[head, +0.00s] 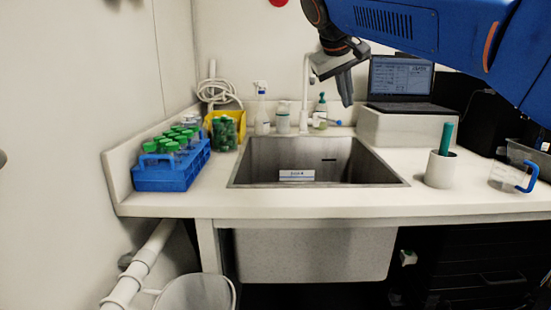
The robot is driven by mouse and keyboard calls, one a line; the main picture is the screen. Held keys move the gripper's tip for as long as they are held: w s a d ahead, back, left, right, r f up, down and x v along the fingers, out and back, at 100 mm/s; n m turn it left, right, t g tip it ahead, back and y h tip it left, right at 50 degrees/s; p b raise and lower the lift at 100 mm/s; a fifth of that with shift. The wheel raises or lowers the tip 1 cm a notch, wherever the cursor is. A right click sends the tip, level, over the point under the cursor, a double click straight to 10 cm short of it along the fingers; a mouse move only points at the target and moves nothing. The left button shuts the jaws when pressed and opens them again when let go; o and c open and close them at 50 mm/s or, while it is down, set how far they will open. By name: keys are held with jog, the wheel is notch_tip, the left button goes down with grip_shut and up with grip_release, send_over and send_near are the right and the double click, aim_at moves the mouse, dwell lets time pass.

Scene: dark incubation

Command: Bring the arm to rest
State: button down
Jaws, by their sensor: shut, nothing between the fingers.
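My arm (430,30), blue with dark joints, reaches in from the upper right. My gripper (346,90) hangs at its end, pointing down over the back right part of the sink. Its grey fingers are together, with nothing seen between them. It is in the air, apart from the counter and the bottles behind it.
A steel sink (250,165) is set in the white counter (270,205). A blue rack (165,180) of green-capped tubes stands left. Bottles (262,115) and a tap (306,75) stand behind the sink. A laptop (400,80), a white cup (439,170) and a blue-handled jug (505,177) are right.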

jog(key=s+d+f+g+y, duration=0.1)
jog(key=s+d+f, duration=0.4)
jog(key=s+f, duration=0.3)
jog(key=s+d+f+y, duration=0.1)
jog(key=s+d+f, duration=0.3)
jog(key=s+f, duration=0.5)
jog(key=s+d+f+m+y, duration=0.1)
jog(key=s+f+m+y, duration=0.1)
jog(key=s+f, duration=1.5)
notch_tip(320, 180, down, 4)
jog(key=shift+d+f+g, duration=0.1)
jog(key=shift+d+g, duration=0.2)
jog(key=shift+d, duration=0.05)
